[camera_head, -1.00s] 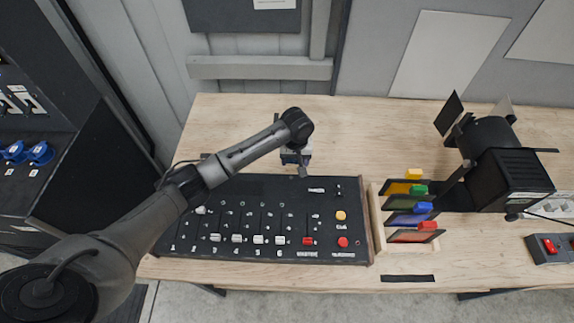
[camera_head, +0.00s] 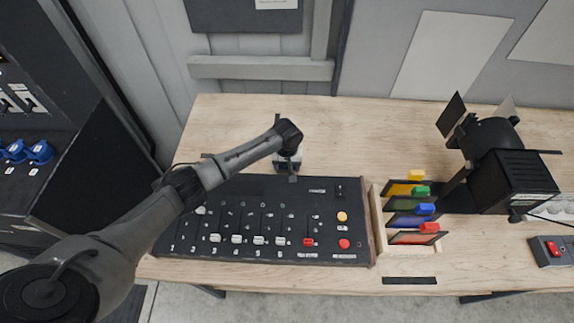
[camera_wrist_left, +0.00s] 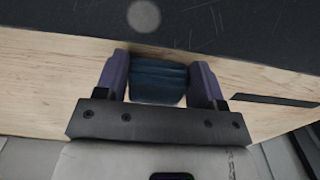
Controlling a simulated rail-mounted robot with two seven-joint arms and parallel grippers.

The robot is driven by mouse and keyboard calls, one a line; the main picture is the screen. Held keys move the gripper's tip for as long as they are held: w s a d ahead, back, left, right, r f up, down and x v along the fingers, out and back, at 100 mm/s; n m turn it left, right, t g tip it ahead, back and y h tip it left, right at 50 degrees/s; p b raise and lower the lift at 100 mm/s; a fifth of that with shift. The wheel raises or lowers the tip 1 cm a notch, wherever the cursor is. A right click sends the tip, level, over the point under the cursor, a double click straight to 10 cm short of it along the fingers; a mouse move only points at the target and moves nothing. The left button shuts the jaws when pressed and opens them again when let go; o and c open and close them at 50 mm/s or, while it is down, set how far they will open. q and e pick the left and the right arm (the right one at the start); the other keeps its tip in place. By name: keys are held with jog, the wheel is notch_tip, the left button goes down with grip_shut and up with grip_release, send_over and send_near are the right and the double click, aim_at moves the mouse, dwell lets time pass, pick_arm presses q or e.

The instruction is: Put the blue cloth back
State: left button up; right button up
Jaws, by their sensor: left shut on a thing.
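My left gripper (camera_head: 288,164) is behind the black control desk (camera_head: 262,191), near its back edge, in the head view. In the left wrist view my left gripper (camera_wrist_left: 160,80) has its two purple-grey fingers shut on a dark blue folded piece, the blue cloth (camera_wrist_left: 158,84). The cloth fills the space between the fingers. In the head view the cloth is mostly hidden by the wrist and gripper. I cannot tell whether it touches the table. My right gripper is not in view.
The desk carries faders and buttons. To its right, a wooden rack (camera_head: 378,225) holds several coloured filter frames, and a black stage lamp (camera_head: 508,180) stands beyond. A black strip (camera_head: 408,281) lies at the table's front edge. The wooden table (camera_head: 350,130) is bare behind the desk.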

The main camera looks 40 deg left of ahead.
pick_arm(q)
jog(key=o, duration=0.4)
jog(key=shift+f, duration=0.15)
jog(key=o, duration=0.5)
jog(key=shift+c, duration=0.2)
notch_tip(320, 180, up, 12)
jog(key=p, duration=0.1)
jog(key=shift+r, duration=0.2)
dwell(0.3)
